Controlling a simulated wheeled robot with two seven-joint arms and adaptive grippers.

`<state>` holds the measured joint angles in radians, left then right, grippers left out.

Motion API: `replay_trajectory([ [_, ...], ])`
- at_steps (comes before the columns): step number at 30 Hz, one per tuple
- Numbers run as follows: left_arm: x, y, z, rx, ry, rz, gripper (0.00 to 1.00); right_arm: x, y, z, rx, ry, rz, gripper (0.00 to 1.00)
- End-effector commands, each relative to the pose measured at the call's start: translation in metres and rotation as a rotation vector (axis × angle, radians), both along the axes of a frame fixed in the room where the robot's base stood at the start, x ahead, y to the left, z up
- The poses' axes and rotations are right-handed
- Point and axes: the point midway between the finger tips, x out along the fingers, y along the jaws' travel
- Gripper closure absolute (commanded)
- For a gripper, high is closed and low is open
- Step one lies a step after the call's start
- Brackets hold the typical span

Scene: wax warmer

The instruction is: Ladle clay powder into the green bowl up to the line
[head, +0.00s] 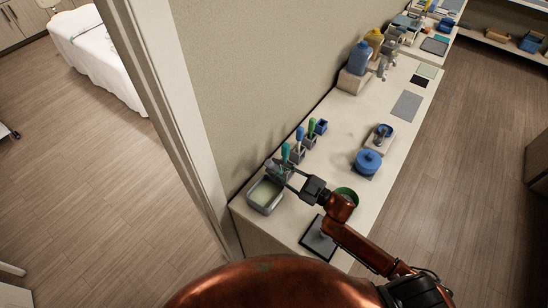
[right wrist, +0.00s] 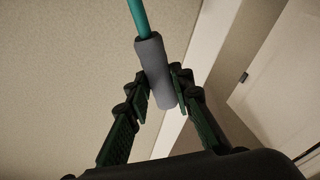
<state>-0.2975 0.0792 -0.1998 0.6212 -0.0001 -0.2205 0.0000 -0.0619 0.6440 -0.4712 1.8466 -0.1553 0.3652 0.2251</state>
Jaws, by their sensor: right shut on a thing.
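My right gripper (head: 277,168) is above the back edge of a grey square tub (head: 263,207) with pale contents (head: 264,192). It is shut on a teal-handled tool (head: 285,152). In the right wrist view, the tool's grey sleeve (right wrist: 155,72) sits between the two fingers, and its teal rod (right wrist: 138,16) runs up out of the picture. I cannot see the tool's working end clearly. The green bowl (head: 346,191) stands to the right of the tub, partly hidden by my right arm. Its fill line and contents cannot be made out. My left gripper is not in view.
Tools with blue (head: 300,133) and green (head: 311,126) handles stand in grey holders along the wall, near a small blue cup (head: 321,126). A blue lidded pot (head: 368,161) and a dark square plate (head: 318,242) are on the counter. The wall closely borders the tub.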

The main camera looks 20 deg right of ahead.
Motion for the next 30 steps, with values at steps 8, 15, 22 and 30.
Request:
replay_trajectory([
  [8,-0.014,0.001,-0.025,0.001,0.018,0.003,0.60,0.000,0.000,-0.027,0.000,0.000,0.000,1.00],
  [15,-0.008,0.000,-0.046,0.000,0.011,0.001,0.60,0.003,0.006,-0.043,-0.049,-0.042,0.001,1.00],
  [22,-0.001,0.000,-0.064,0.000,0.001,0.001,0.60,0.009,0.027,-0.047,-0.237,-0.188,0.002,1.00],
  [30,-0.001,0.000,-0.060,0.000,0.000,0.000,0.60,0.009,0.025,-0.045,-0.226,-0.177,0.000,1.00],
])
